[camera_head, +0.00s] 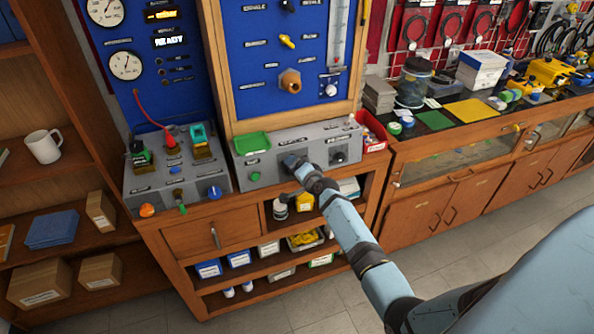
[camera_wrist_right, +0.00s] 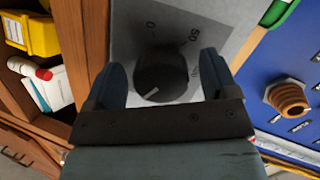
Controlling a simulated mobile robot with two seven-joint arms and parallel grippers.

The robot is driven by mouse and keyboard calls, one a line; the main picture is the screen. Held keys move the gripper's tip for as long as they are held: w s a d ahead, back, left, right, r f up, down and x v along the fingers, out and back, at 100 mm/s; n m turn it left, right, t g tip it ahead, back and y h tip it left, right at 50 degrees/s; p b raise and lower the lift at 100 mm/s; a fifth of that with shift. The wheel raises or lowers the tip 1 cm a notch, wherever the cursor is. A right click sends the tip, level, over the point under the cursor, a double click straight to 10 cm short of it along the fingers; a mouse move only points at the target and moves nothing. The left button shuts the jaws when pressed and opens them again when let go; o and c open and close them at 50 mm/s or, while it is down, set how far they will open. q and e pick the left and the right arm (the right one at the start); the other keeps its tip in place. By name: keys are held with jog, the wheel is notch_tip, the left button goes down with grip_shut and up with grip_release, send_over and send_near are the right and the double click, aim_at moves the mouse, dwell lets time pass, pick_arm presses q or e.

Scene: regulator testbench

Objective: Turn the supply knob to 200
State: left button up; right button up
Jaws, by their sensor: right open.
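My right gripper (camera_head: 293,163) is at the front of the grey control box (camera_head: 262,160), over one of its knobs, which it hides in the head view. In the right wrist view the gripper (camera_wrist_right: 163,72) is open, with a finger on each side of a round black knob (camera_wrist_right: 161,73). The knob has a pale pointer mark at its lower left. Scale marks reading 0 and 50 show beside it; any 200 mark is hidden. I cannot tell whether the fingers touch the knob. Labels in the head view are too small to tell which knob is the supply. My left gripper is not in view.
A second black knob (camera_head: 338,157) is on the same box, to the right. A green tray (camera_head: 252,143) lies on top, and a red bin (camera_head: 373,136) stands at its right. The blue panel (camera_head: 265,60) with a brass fitting (camera_head: 290,82) rises behind.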

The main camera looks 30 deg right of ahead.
jog(key=v, duration=1.3)
jog(key=shift+s+r, duration=0.15)
jog(key=shift+s, duration=0.25)
jog(key=s+a+f+n+g+y, duration=0.2)
jog(key=s+a+f+n, duration=0.2)
jog(key=s+a+n, duration=0.4)
jog(key=s+a+f+n+g+y, duration=0.1)
jog(key=s+a+f+n+y, duration=0.1)
jog(key=s+a+f+n, duration=0.3)
jog(key=s+a+n, duration=0.4)
jog(key=s+a, duration=0.6)
jog(key=s, duration=0.1)
jog(key=shift+s+g+p, duration=0.3)
jog(key=shift+g+p, duration=0.1)
